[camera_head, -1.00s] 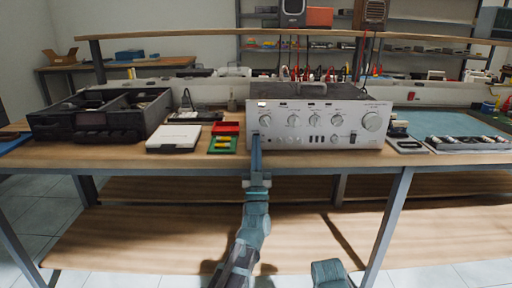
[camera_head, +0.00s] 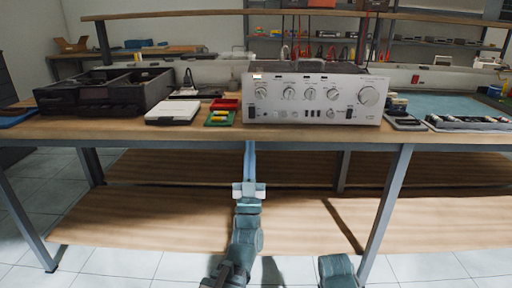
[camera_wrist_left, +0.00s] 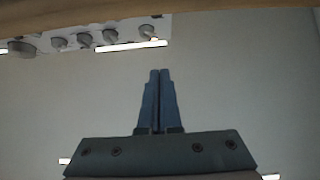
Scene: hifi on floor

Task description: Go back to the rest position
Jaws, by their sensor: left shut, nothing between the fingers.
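My left gripper (camera_head: 249,150) is shut and empty. In the head view its fingers point up in front of the workbench's front edge, below the silver hi-fi amplifier (camera_head: 318,101). In the left wrist view the two fingers of my left gripper (camera_wrist_left: 158,75) lie together with nothing between them. The amplifier's knobs (camera_wrist_left: 84,40) show at the top left of that view, apart from the fingertips. Part of my right arm shows at the bottom of the head view; its gripper is not in view.
The workbench (camera_head: 130,128) has a lower shelf (camera_head: 150,222). On top stand a black divided tray (camera_head: 108,92), a white box (camera_head: 172,112), small red and green trays (camera_head: 220,118) and, at the right, a blue mat (camera_head: 450,104). The floor in front is clear.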

